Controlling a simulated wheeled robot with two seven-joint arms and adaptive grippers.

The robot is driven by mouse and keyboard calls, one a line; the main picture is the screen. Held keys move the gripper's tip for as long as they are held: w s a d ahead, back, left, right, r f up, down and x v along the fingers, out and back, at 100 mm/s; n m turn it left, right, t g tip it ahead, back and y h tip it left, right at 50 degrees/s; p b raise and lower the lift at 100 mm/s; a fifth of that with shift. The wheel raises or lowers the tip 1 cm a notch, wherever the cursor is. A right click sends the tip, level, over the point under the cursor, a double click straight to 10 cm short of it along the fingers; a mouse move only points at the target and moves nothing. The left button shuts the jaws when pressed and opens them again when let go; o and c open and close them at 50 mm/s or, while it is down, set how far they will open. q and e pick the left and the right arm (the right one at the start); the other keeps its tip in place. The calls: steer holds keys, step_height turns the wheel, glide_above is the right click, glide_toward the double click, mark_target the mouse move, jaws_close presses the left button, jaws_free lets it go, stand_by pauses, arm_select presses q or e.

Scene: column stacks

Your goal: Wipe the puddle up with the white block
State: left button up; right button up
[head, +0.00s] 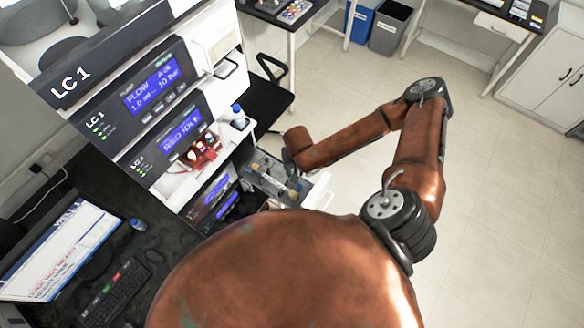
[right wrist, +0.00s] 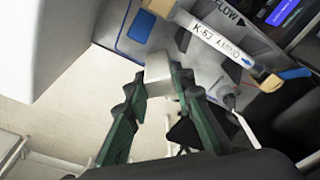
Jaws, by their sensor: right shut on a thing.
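In the right wrist view my right gripper (right wrist: 163,84) has its green fingers closed on the white block (right wrist: 159,68), which sits between the fingertips. The block is close to a grey tray surface (right wrist: 172,42); I cannot tell whether it touches. A blue-edged patch (right wrist: 143,24) lies beyond the block; I cannot tell whether it is the puddle, and no other puddle is clear. In the head view my right arm reaches to the open drawer (head: 318,190) of the LC stack, and its fingers are hidden. My left gripper is not in view.
A blue-capped bottle (head: 238,117) stands on the stack's ledge. Open floor (head: 500,190) is to the right.

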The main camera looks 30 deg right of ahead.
steer(key=shift+w+a+f+p, duration=0.15)
steer(key=shift+w+a, duration=0.15)
steer(key=shift+w, duration=0.25)
steer(key=shift+w+a+r+p, duration=0.15)
steer(key=shift+w+a, duration=0.1)
steer(key=shift+w, duration=0.3)
steer(key=shift+w, duration=0.1)
